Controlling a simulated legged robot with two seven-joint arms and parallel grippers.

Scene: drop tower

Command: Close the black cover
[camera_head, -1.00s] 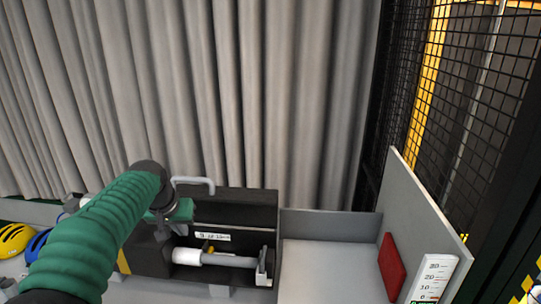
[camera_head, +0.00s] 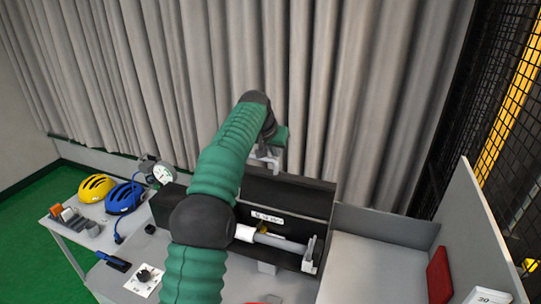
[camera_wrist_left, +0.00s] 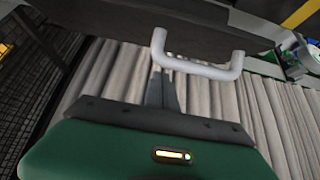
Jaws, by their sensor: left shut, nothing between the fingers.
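The black cover (camera_head: 290,195) stands open and raised at the back of a long black box (camera_head: 325,232) on the table. In the left wrist view the dark cover (camera_wrist_left: 130,22) crosses the top, with its pale U-shaped handle (camera_wrist_left: 200,69) below its edge. My left gripper (camera_head: 266,157) is at the cover's top edge, by the handle, which it partly hides. In the wrist view its fingers (camera_wrist_left: 162,85) are together and empty, close to the handle's left end. I cannot tell whether they touch it. My right gripper is out of view.
A white cylinder on a grey rod (camera_head: 280,242) lies in the open box. A dial gauge (camera_head: 160,174), blue helmet (camera_head: 123,197) and yellow helmet (camera_head: 97,187) are left. A grey bay (camera_head: 370,268) with a red block (camera_head: 439,276) is right. Curtains hang behind.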

